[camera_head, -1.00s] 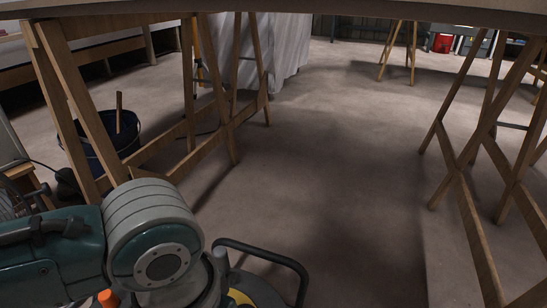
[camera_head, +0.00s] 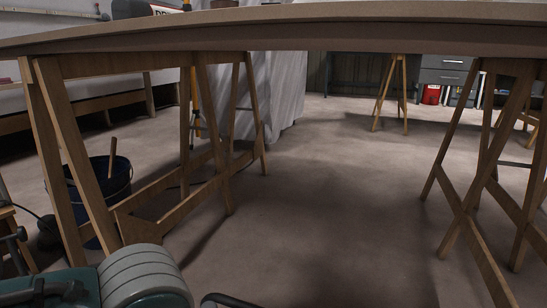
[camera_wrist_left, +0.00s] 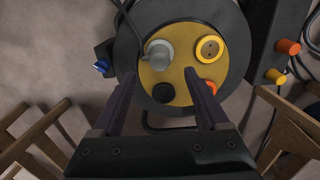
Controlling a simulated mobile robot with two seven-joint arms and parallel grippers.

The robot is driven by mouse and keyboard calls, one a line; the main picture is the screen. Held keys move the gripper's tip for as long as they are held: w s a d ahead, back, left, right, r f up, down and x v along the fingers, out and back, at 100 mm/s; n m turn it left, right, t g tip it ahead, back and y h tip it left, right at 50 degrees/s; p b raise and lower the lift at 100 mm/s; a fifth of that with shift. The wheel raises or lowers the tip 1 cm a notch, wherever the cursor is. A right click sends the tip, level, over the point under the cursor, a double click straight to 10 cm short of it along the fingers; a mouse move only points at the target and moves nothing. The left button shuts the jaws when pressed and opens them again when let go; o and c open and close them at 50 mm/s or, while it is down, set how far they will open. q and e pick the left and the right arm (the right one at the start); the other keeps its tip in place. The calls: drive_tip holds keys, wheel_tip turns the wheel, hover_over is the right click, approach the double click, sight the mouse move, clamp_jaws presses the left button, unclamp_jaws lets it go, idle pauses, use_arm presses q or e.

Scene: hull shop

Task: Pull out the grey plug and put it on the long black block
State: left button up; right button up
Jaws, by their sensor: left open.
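In the left wrist view, the grey plug (camera_wrist_left: 160,53) sits in the yellow face (camera_wrist_left: 181,72) of a round black cable reel (camera_wrist_left: 236,32). My left gripper (camera_wrist_left: 160,76) is open above the reel, its two fingers spread on either side of the lower part of the yellow face. The plug shows just beyond the fingertips, and nothing is gripped. My right gripper is in neither view.
Beside the plug are a yellow-ringed socket (camera_wrist_left: 210,47), a black round cap (camera_wrist_left: 163,93) and an orange part partly behind a finger. In the head view, a tabletop (camera_head: 300,36) on wooden trestles (camera_head: 200,150) spans ahead. A dark bucket (camera_head: 115,178) stands left. Floor between trestles is clear.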

use_arm(q)
wheel_tip(320, 180, down, 7)
drive_tip(key=b, duration=0.5)
drive_tip(key=shift+r+b, duration=0.1)
drive_tip(key=shift+b, duration=0.25)
drive_tip(key=shift+f+b, duration=0.3)
drive_tip(key=shift+f, duration=0.3)
drive_tip(key=shift+p, duration=0.6)
clamp_jaws()
idle(0.6)
drive_tip(key=shift+r, duration=0.1)
idle(0.4)
drive_tip(key=shift+r+p, duration=2.95)
drive_tip(key=shift+p, duration=0.4)
